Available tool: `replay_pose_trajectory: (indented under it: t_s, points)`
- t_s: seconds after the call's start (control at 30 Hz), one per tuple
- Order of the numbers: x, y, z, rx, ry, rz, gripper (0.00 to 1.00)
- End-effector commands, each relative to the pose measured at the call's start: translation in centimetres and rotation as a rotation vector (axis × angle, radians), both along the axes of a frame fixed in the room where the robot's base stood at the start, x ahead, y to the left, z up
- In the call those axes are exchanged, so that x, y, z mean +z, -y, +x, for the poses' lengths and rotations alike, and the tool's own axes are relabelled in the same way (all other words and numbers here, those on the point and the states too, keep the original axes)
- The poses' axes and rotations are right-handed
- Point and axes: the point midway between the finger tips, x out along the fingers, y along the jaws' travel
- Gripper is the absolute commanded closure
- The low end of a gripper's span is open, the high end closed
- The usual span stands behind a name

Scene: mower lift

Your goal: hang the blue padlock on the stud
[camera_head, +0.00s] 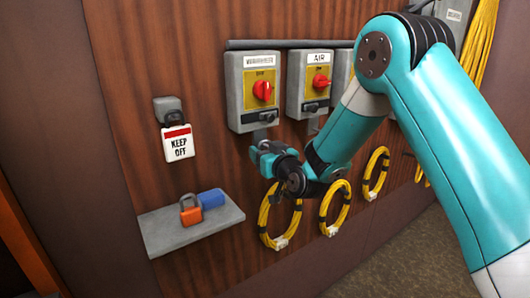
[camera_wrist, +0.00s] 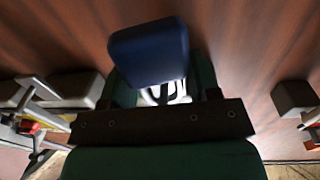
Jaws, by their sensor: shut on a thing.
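In the wrist view, a blue padlock (camera_wrist: 150,50) is held in my gripper's jaws (camera_wrist: 165,93), its body toward the top of the picture and its pale shackle partly between the dark jaws. In the head view, my gripper (camera_head: 262,153) is shut close to the wood wall, just below the left switch box. The padlock it holds cannot be made out there. A small grey piece (camera_head: 259,134) sits between that box and my gripper; I cannot tell whether it is the stud. Whether the padlock touches anything is hidden.
A grey shelf (camera_head: 165,240) at lower left bears an orange padlock (camera_head: 190,211) and a blue block-like thing (camera_head: 211,198). A KEEP OFF tag (camera_head: 178,143) hangs from a grey bracket (camera_head: 167,108). Switch boxes (camera_head: 241,95) are above; yellow cable coils (camera_head: 267,220) hang below.

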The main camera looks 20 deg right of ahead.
Motion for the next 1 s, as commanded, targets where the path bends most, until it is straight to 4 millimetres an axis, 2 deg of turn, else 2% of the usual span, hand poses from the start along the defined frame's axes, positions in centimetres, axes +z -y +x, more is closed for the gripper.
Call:
replay_pose_trajectory:
  t_s: [0.13,0.17,0.27,0.3,0.57,0.67,0.77,1.0]
  points:
    - [0.0,0.0,0.0,0.000,0.001,0.000,0.72]
    - [0.0,0.0,0.0,0.000,0.001,0.000,0.40]
    - [0.0,0.0,0.0,0.000,0.001,0.000,0.17]
    - [0.0,0.0,0.0,0.000,0.001,0.000,0.15]
    - [-0.1,0.0,-0.1,0.000,-0.001,0.000,0.15]
    - [-0.2,0.2,-0.7,0.000,0.000,0.000,0.15]
    - [-0.5,0.6,-2.2,-0.001,0.001,0.000,0.15]
    - [-0.8,1.9,-7.3,-0.003,0.003,0.001,0.15]
